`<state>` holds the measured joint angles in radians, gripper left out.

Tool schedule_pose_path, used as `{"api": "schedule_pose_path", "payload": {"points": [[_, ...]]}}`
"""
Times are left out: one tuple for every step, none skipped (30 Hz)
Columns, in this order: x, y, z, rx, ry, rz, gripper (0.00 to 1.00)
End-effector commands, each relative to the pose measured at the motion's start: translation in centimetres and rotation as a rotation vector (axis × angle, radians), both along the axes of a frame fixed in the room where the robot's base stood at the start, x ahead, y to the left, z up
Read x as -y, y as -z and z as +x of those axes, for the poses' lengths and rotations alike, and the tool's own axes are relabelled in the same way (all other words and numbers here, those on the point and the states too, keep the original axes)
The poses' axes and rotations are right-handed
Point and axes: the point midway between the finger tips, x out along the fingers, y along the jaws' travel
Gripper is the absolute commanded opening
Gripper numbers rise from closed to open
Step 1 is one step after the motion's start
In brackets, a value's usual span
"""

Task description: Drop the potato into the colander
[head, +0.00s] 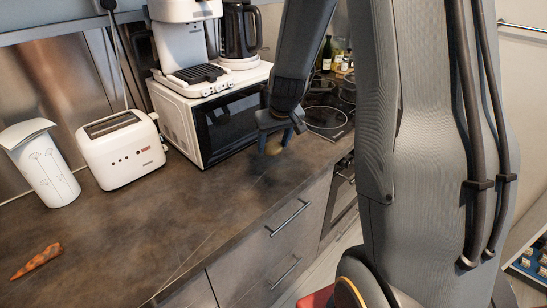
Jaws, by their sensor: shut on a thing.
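My gripper (276,133) is in front of the microwave's right end, above the counter's front edge. No colander can be made out in this view; my arm hides a large part of the right side.
A white microwave (178,124) carries a coffee maker (188,40). The cooktop (325,117) is behind my gripper. The counter's middle (165,215) is clear.

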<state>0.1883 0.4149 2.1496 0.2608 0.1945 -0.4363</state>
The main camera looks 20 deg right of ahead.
Motion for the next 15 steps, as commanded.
{"api": "schedule_pose_path", "payload": {"points": [[-0.1, 1.0, 0.0, -0.002, 0.000, 0.000, 0.23], [-0.1, 1.5, -0.1, -0.003, 0.001, 0.000, 0.23], [-0.1, 2.0, 0.0, -0.002, 0.000, 0.000, 0.23], [-0.1, 2.3, 0.0, 0.000, 0.001, 0.000, 0.23], [-0.1, 2.5, 0.1, 0.001, 0.000, 0.000, 0.23], [-0.1, 2.7, 0.0, 0.001, 0.000, 0.000, 0.23], [-0.1, 3.0, 0.0, 0.000, 0.001, 0.000, 0.23], [0.0, 3.3, 0.0, -0.001, 0.001, 0.000, 0.23], [0.0, 3.8, 0.0, -0.001, 0.002, 0.001, 0.23], [0.0, 4.3, 0.0, -0.001, 0.002, 0.000, 0.23], [0.0, 4.7, 0.1, 0.000, 0.004, -0.001, 0.23], [0.0, 5.3, 0.1, 0.001, 0.002, 0.000, 0.23], [0.0, 5.7, 0.1, 0.001, 0.002, 0.000, 0.23], [0.0, 6.0, 0.1, 0.001, 0.002, 0.000, 0.23], [0.0, 6.3, 0.1, 0.001, 0.002, 0.000, 0.23]]}}
